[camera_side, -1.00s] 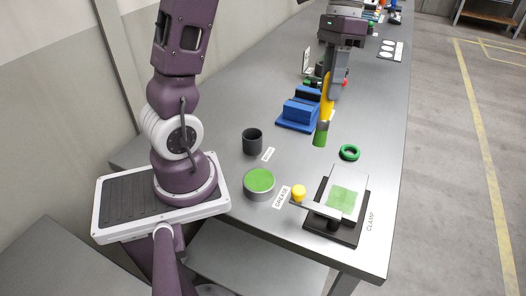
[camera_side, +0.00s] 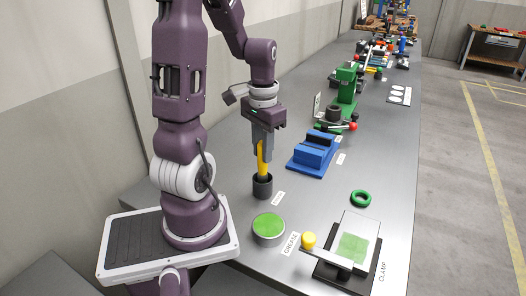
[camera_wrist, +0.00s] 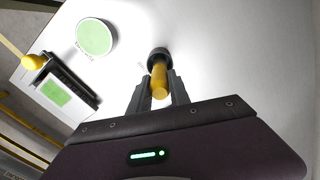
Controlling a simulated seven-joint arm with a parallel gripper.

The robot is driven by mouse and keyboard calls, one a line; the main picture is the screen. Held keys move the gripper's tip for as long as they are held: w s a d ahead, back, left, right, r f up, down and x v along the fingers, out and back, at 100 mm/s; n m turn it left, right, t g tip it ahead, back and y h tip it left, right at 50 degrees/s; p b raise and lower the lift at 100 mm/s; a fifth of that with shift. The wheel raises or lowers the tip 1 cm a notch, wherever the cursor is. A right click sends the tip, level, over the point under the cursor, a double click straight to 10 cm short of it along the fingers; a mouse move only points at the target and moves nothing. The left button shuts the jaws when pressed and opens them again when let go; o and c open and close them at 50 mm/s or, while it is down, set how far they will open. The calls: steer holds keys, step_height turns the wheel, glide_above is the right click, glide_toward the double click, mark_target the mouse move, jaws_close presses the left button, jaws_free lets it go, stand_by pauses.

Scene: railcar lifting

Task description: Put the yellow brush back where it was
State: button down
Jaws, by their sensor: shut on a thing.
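The yellow brush (camera_side: 261,160) stands upright with its lower end inside the dark cup (camera_side: 262,187). Its bristle end is hidden in the cup. My gripper (camera_side: 262,150) is above the cup and shut on the brush's yellow handle. In the wrist view the brush (camera_wrist: 159,80) sits between the two fingers (camera_wrist: 158,92), with the dark cup (camera_wrist: 157,54) just beyond it.
A grease tin (camera_side: 268,227) with a green top is in front of the cup. A clamp fixture (camera_side: 346,252) with a yellow knob stands at the front right. A blue block (camera_side: 314,150), a green ring (camera_side: 361,198) and a green press (camera_side: 346,88) are to the right.

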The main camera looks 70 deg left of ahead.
steer(key=shift+f, duration=0.2)
steer(key=c, duration=1.2)
jaws_free()
steer(key=shift+r, duration=0.1)
step_height(320, 180, up, 11)
steer(key=shift+r, duration=0.2)
steer(key=shift+d+r, duration=0.1)
steer(key=shift+r, duration=0.2)
steer(key=s+d+m+t, duration=0.2)
steer(key=d, duration=0.8)
steer(key=s+d+r+m+t, duration=0.1)
steer(key=s+d+m+t, duration=0.1)
steer(key=d, duration=0.8)
steer(key=shift+r+m+t, duration=0.15)
steer(key=shift+m+t, duration=0.15)
steer(key=shift+t, duration=0.5)
